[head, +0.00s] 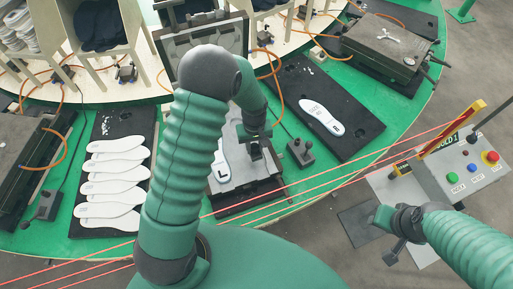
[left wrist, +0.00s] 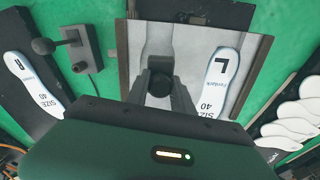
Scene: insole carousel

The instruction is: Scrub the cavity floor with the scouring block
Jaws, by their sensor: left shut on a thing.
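An open mould (head: 238,185) lies in front of me, its lid (head: 203,45) raised behind. In the left wrist view, a white insole marked L (left wrist: 223,80) lies in one side of the mould's light grey plate (left wrist: 190,82). The other cavity (left wrist: 157,42) holds no insole. My left gripper (head: 255,148) is over this cavity, shut on a small dark block, seen as a dark round-edged shape (left wrist: 161,82) between the fingers. Whether the block touches the cavity floor is hidden. My right gripper (head: 385,218) is near the control panel, its jaw gap unclear.
A lever box (head: 300,152) stands close right of the open mould. Red lines cross in front. A button panel (head: 465,168) stands at right.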

